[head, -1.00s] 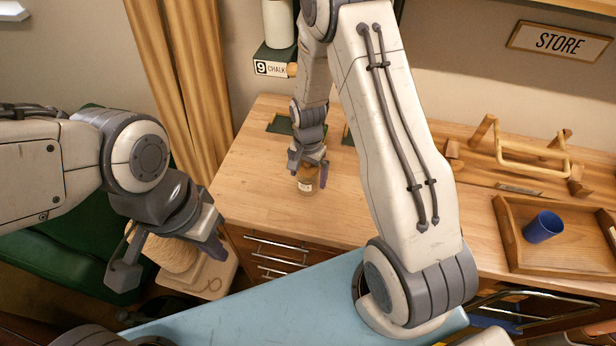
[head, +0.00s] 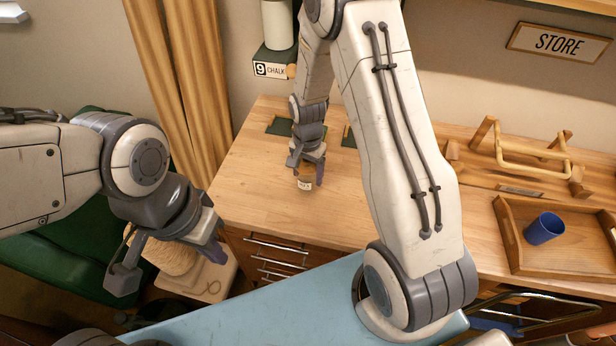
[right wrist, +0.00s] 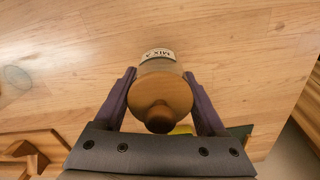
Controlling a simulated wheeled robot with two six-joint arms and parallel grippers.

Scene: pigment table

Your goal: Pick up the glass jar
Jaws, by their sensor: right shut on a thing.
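The glass jar (head: 304,183) has a brown top and a pale label, and stands upright on the wooden table. In the right wrist view the jar (right wrist: 163,91) shows its round brown lid with a knob, and a label reading "MIX A". My right gripper (head: 306,167) is above the jar with its fingers down around it, shut on it, one finger on each side. Whether the jar's base touches the table is hard to tell. My left gripper (head: 172,262) hangs off the left of the table, away from the jar, its fingers apart with nothing visible between them.
A wooden tray (head: 508,237) holding a blue cup (head: 544,228) is on the right. A wooden rack (head: 530,155) stands behind it. Dark green pads lie near the table's back edge. The table around the jar is clear.

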